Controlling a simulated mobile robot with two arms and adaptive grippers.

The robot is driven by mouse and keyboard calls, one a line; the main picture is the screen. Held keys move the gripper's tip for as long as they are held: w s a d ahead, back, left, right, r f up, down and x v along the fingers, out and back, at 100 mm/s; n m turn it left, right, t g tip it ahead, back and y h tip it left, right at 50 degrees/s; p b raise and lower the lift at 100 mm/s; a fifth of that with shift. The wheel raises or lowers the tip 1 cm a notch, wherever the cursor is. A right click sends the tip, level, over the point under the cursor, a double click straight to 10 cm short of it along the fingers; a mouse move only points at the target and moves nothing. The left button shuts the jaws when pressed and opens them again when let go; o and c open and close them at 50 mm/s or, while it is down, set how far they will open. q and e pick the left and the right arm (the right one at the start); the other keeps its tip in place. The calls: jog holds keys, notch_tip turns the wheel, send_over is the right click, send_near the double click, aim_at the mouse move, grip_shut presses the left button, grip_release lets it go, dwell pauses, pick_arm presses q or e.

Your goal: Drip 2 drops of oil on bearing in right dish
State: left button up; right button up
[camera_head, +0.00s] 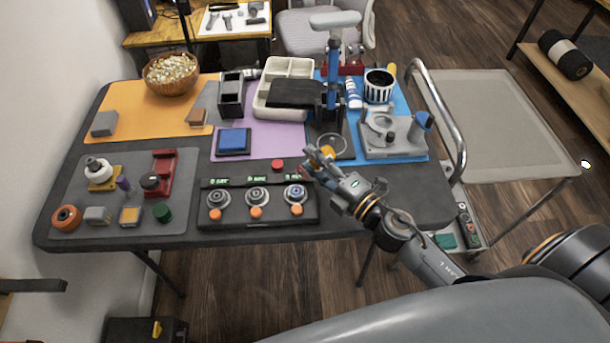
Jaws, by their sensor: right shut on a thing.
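My right gripper (312,162) reaches in from the lower right over the table's front middle. It is shut on a small orange-yellow thing (327,151), mostly hidden by the fingers; I cannot tell whether it is an oil dropper. My left gripper is not in view.
A grey fixture (395,140) stands to the right. A grey mat (130,220) with several parts fills the left front.

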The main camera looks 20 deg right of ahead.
jog(key=shift+a+r+n+p, duration=0.1)
jog(key=shift+r+n+p, duration=0.4)
jog(key=shift+n, duration=0.3)
jog(key=shift+r+n, duration=0.5)
jog(key=shift+n, duration=0.7)
dwell(1.8)
jog(key=shift+f+m, duration=0.45)
jog(key=shift+m, duration=0.15)
jog(key=shift+f+m, duration=0.3)
jog(key=shift+m, duration=0.5)
jog(key=f+m, duration=0.1)
jog(key=m, duration=0.2)
jog(key=shift+f, duration=0.15)
